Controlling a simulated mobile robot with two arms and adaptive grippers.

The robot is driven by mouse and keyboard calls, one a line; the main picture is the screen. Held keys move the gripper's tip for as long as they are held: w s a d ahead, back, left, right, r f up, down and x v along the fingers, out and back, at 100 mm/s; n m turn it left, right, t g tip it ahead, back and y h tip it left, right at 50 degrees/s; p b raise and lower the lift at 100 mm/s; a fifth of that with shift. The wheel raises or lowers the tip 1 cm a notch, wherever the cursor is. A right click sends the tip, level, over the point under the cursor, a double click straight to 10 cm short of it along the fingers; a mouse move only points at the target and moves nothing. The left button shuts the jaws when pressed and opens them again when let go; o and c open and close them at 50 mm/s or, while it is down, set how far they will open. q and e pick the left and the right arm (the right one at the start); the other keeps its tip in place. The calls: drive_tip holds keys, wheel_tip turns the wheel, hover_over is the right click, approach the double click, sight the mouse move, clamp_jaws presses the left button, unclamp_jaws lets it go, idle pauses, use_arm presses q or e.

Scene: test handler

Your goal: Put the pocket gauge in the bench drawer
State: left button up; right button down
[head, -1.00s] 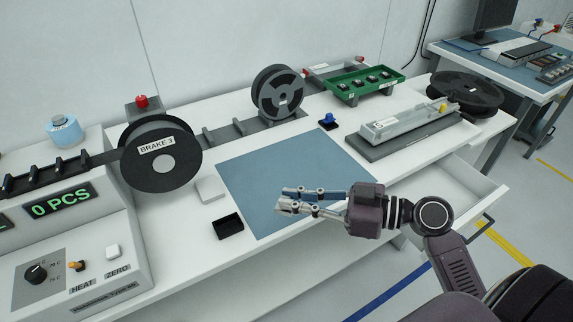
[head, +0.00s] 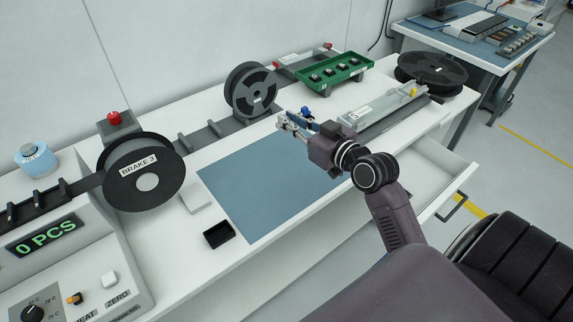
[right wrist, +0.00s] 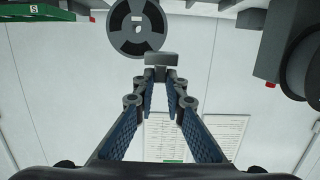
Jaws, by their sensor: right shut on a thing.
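My right gripper (head: 284,122) is shut on a small grey block, which I take to be the pocket gauge (right wrist: 162,60). In the right wrist view the block sits between the fingertips. In the head view the gripper is over the far edge of the blue mat, and the gauge is too small to make out clearly. The bench drawer (head: 452,172) stands pulled out at the bench's right front, below and to the right of the gripper. Its visible inside looks empty; my right arm hides part of it. My left gripper is out of view.
The blue mat (head: 250,195) is bare. A black tray (head: 219,235) and white block (head: 196,199) lie left of it. A blue-knobbed item (head: 306,112) stands behind the gripper. A grey fixture (head: 375,112), upright reel (head: 251,90) and green tray (head: 335,73) stand around it.

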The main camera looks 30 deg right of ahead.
drive_tip(key=b, duration=0.1)
hover_over(290, 172)
wheel_tip(290, 172, down, 10)
drive_tip(key=shift+f, duration=0.1)
drive_tip(key=shift+f+b, duration=0.85)
drive_tip(key=shift+f, duration=1.55)
drive_tip(key=shift+f, duration=0.2)
drive_tip(key=c, duration=2)
unclamp_jaws()
drive_tip(key=shift+o, duration=0.2)
drive_tip(key=shift+r, duration=0.2)
